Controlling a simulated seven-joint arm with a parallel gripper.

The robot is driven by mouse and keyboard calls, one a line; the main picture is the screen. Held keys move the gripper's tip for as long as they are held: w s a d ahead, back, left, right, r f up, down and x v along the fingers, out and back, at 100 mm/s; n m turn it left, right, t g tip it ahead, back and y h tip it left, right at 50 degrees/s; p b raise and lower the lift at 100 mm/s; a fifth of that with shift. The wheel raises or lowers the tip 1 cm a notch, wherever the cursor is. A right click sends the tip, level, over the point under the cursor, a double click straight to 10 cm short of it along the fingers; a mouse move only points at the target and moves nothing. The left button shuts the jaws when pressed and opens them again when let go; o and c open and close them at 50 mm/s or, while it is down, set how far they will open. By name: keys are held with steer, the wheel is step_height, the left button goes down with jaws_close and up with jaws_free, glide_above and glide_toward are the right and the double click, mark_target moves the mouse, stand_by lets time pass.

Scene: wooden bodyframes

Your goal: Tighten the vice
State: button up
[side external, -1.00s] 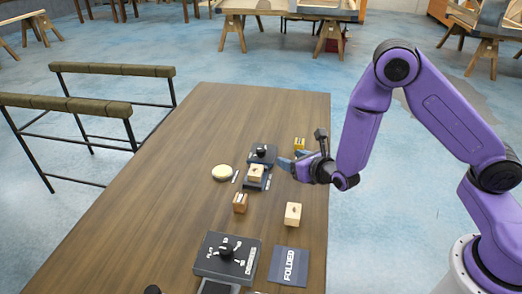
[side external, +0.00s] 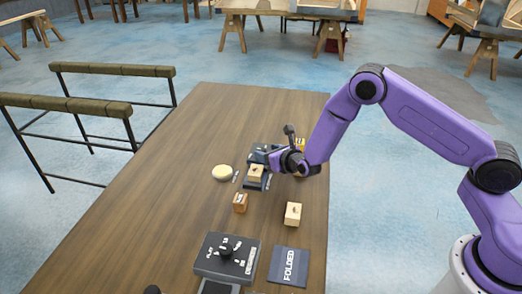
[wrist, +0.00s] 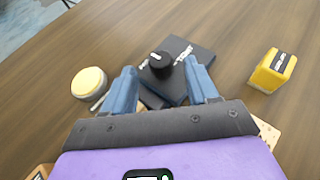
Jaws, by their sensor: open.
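A dark grey device with a round black knob (wrist: 160,61) on a square base (wrist: 192,50) lies on the table, and I take it for the vice's control. In the side view its left part (side external: 257,150) shows, with the rest behind my gripper (side external: 275,160). A light wooden block (side external: 255,172) sits on a dark base (side external: 250,184) just in front of it; I cannot tell whether it is clamped. My gripper is open and empty. In the wrist view its blue fingers (wrist: 163,88) point toward the knob, which appears between and beyond their tips.
A round cream object (side external: 222,172) lies left of the device. A yellow box (wrist: 272,70) stands to its right. Two small wooden blocks (side external: 240,203) (side external: 293,214), a larger knob panel (side external: 227,258) and a dark "FOLDED" plate (side external: 288,266) are nearer. The table's left side is clear.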

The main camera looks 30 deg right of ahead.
mark_target(262, 150)
steer(key=shift+x, duration=2.55)
steer(key=c, duration=1)
